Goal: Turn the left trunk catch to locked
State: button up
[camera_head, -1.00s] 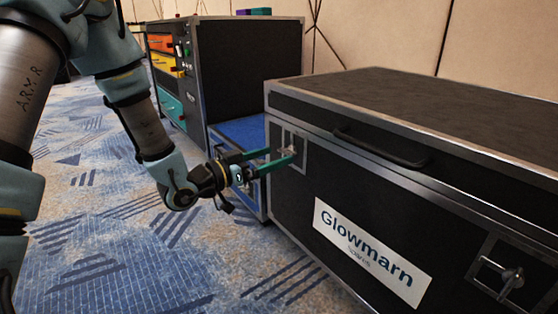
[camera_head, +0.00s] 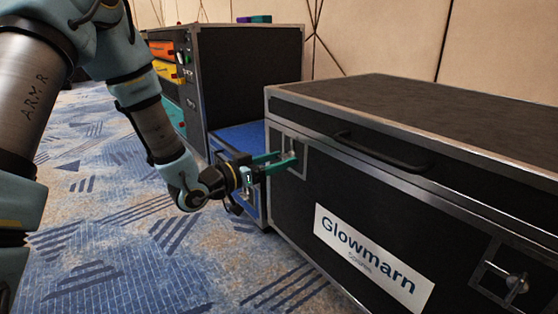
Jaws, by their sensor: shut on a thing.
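The black trunk (camera_head: 290,205) with metal edges and a "Glowmarn" label stands on the right. Its left catch (camera_head: 291,153) sits in a recessed metal plate near the trunk's left front corner. My gripper (camera_head: 285,160) with green fingers reaches the catch from the left and is shut on its handle. The fingers hide most of the handle, so its exact angle is hard to tell. The right catch (camera_head: 514,282) is in its own plate at the lower right, its knob free.
A dark handle (camera_head: 380,150) is on the trunk's front. A blue case (camera_head: 240,134) stands behind my gripper. A black drawer cabinet (camera_head: 250,75) with orange, yellow and teal drawers stands further back. Patterned carpet (camera_head: 120,255) is clear at the lower left.

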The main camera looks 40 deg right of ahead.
jog(key=c, duration=0.5)
jog(key=shift+m, duration=0.8)
jog(key=shift+c, duration=0.2)
jog(key=o, duration=1.4)
jog(key=a+p, duration=0.1)
jog(key=a, duration=0.2)
jog(key=a+p, duration=0.1)
jog(key=a, duration=0.3)
jog(key=a+p, duration=0.2)
jog(key=a, duration=0.1)
jog(key=shift+w+a, duration=0.3)
jog(key=shift+a, duration=0.1)
